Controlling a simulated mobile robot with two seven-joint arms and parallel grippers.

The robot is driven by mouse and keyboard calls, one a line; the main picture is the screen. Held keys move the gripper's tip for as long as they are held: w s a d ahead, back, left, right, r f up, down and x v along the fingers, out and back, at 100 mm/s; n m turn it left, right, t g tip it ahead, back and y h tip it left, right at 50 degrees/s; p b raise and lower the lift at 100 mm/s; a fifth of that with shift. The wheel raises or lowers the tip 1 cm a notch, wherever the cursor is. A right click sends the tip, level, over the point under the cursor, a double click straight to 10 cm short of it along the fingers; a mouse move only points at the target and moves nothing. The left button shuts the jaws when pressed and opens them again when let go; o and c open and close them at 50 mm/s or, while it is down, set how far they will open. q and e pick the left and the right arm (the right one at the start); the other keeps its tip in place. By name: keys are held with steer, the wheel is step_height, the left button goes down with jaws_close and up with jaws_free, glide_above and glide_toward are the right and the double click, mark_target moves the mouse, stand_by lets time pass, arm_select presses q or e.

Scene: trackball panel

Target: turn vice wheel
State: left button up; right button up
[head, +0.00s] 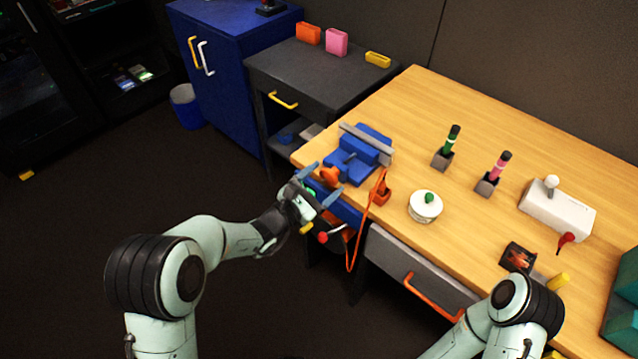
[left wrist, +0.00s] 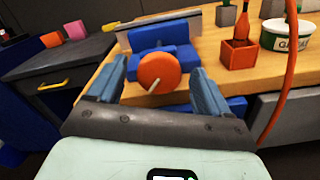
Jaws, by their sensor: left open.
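The blue vice (head: 361,151) with a grey plate is at the left front corner of the wooden table. Its round orange wheel (head: 330,176) faces me at the table's front edge. In the left wrist view the wheel (left wrist: 159,73) shows as an orange disc with a pale handle, in front of the vice body (left wrist: 165,36). My left gripper (head: 324,182) is open, its two blue fingers on either side of the wheel; I cannot tell whether they touch it. In the head view the gripper partly hides the wheel. My right gripper is not in view; only part of its arm shows at lower right.
An orange holder (head: 381,194) with an orange cable stands right of the vice, the cable hanging over the edge near my left gripper. A white pot (head: 425,206) stands farther right. A dark cabinet (head: 317,75) is beyond the table's left side.

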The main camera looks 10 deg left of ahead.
arm_select(q)
steer(key=v, duration=1.3)
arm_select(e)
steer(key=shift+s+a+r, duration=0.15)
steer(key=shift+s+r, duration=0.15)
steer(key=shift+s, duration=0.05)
arm_select(q)
steer(key=shift+s+a, duration=0.15)
steer(key=w+d+n, duration=0.1)
steer(key=w+d, duration=0.1)
steer(key=w, duration=0.1)
steer(key=w+d+n+p, duration=0.1)
steer(key=w+d, duration=0.2)
steer(key=w, duration=0.1)
steer(key=w+d+n+p, duration=0.1)
steer(key=w+d+n, duration=0.1)
steer(key=w, duration=0.2)
steer(key=shift+d, duration=0.4)
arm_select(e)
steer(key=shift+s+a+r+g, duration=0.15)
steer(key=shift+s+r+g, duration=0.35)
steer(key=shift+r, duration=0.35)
